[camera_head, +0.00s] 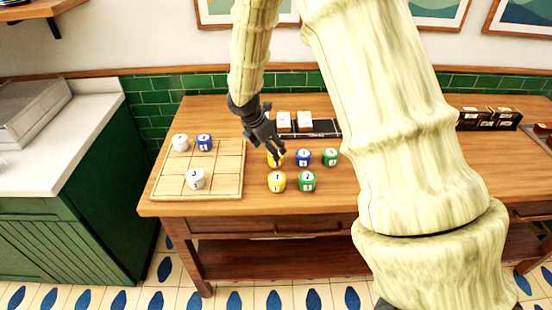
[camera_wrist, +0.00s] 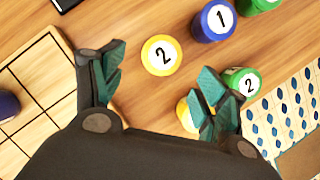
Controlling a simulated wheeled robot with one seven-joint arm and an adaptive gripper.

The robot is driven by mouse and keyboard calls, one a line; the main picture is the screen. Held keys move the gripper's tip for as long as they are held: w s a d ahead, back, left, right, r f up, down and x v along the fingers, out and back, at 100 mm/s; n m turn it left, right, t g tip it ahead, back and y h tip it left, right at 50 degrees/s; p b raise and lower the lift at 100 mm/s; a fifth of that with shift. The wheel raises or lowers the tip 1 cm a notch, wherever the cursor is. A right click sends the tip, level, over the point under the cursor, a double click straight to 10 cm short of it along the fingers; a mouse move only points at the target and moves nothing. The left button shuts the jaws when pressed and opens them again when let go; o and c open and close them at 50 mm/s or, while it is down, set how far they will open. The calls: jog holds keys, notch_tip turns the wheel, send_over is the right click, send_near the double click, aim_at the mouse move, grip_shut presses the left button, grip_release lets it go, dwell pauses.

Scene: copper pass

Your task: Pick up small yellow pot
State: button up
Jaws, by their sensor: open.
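Two small yellow pots stand on the wooden table. The rear yellow pot (camera_head: 276,160) is partly covered by my gripper (camera_head: 274,146) in the head view. In the wrist view this pot, with a white top marked 2 (camera_wrist: 162,55), lies just beyond and between the fingertips of my gripper (camera_wrist: 162,78). The front yellow pot (camera_head: 277,182) is nearer the table's front edge; in the wrist view it (camera_wrist: 186,116) is mostly hidden behind the right finger. My gripper is open, empty and above the pots, with its fingers spread.
Blue (camera_head: 303,157) and green (camera_head: 330,157) pots stand right of the rear yellow pot. Another green pot (camera_head: 307,181) stands beside the front one. A gridded board (camera_head: 216,163) with white and blue pots lies left.

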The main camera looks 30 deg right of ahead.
jog(key=shift+d+f, duration=0.15)
jog(key=shift+f, duration=0.25)
jog(key=shift+w+d+f+p, duration=0.15)
jog(key=shift+d+f+p, duration=0.45)
jog(key=shift+f, duration=0.25)
jog(key=shift+w+d+f+p, duration=0.1)
jog(key=shift+d+f+p, duration=0.25)
jog(key=shift+d+f, duration=0.5)
jog(key=shift+f, duration=0.55)
jog(key=shift+c, duration=0.4)
jog(key=c, duration=1.1)
jog(key=shift+r, duration=0.15)
